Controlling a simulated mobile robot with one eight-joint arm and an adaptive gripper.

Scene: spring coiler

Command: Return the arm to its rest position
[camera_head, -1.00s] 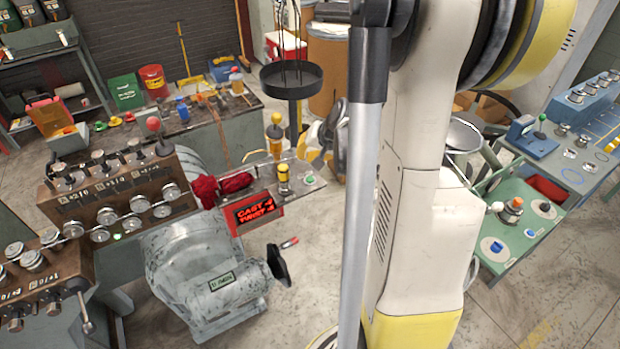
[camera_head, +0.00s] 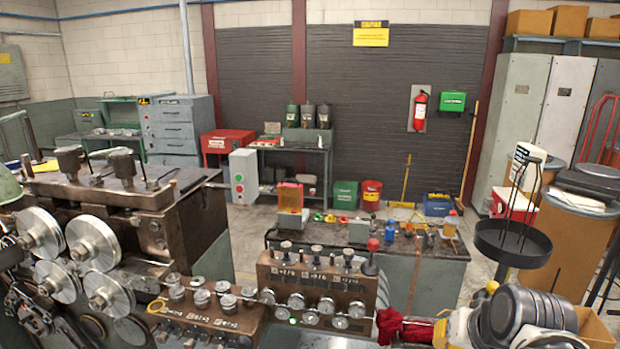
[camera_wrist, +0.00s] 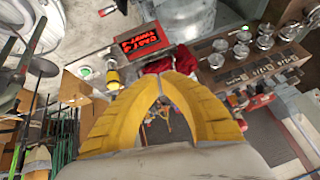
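My gripper (camera_wrist: 161,76) fills the middle of the wrist view. In the head view, my arm (camera_head: 530,312) is low at the bottom right edge, with white, black and yellow parts near the red cloth (camera_head: 388,325). Much of the arm is cut off by the frame.
A control box with dials (camera_head: 318,285) stands beside the cloth. A coiling machine with metal rollers (camera_head: 98,245) fills the left. A black round tray on a stand (camera_head: 513,243) is close to my arm. A bench (camera_head: 440,268) and open floor lie behind.

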